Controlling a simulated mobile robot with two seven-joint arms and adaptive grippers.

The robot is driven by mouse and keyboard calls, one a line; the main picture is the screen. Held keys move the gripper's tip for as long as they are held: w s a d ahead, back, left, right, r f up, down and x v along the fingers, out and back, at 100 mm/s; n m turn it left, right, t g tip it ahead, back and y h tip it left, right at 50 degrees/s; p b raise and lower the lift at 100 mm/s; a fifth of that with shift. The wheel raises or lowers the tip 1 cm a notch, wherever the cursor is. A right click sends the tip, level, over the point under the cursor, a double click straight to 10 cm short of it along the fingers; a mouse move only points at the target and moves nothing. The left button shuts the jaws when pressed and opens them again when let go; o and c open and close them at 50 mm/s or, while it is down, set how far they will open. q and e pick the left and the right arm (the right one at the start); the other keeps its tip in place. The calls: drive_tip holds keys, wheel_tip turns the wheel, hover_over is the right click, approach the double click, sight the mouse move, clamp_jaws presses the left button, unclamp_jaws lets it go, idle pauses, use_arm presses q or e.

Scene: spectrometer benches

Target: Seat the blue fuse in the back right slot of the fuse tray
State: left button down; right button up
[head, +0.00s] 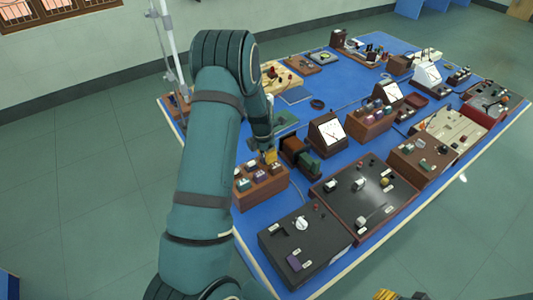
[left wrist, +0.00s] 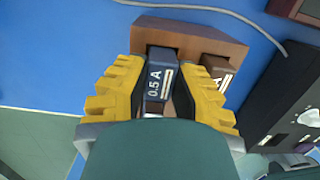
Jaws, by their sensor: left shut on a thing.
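The fuse tray (head: 263,194) is a brown wooden block near the left edge of the blue table, with several fuses in it. My left gripper (head: 270,156) is over its back right part. In the left wrist view, the yellow fingers of my left gripper (left wrist: 160,98) are shut on the dark blue fuse (left wrist: 157,84), marked 0.5 A. The tray's wood (left wrist: 205,42) shows behind and beside it. A brown fuse (left wrist: 216,70) stands to its right. The fuse's lower end is hidden, so I cannot tell how deep it sits. My right gripper (head: 398,295) shows only partly at the bottom edge.
A black control box (head: 305,240) and a wide dark panel (head: 365,190) stand right of the tray. A dark brown and green device (head: 300,157) and a meter (head: 327,134) stand close behind right. Bare blue table lies between tray and panel.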

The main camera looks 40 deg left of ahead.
use_arm(q)
drive_tip(key=shift+f, duration=0.1)
drive_tip(key=c, duration=0.8)
unclamp_jaws()
drive_tip(key=shift+c, duration=0.2)
wheel_tip(320, 180, up, 12)
drive_tip(key=s, duration=0.1)
drive_tip(key=shift+s+a, duration=0.2)
drive_tip(key=shift+a, duration=0.05)
drive_tip(key=shift+s+f, duration=0.1)
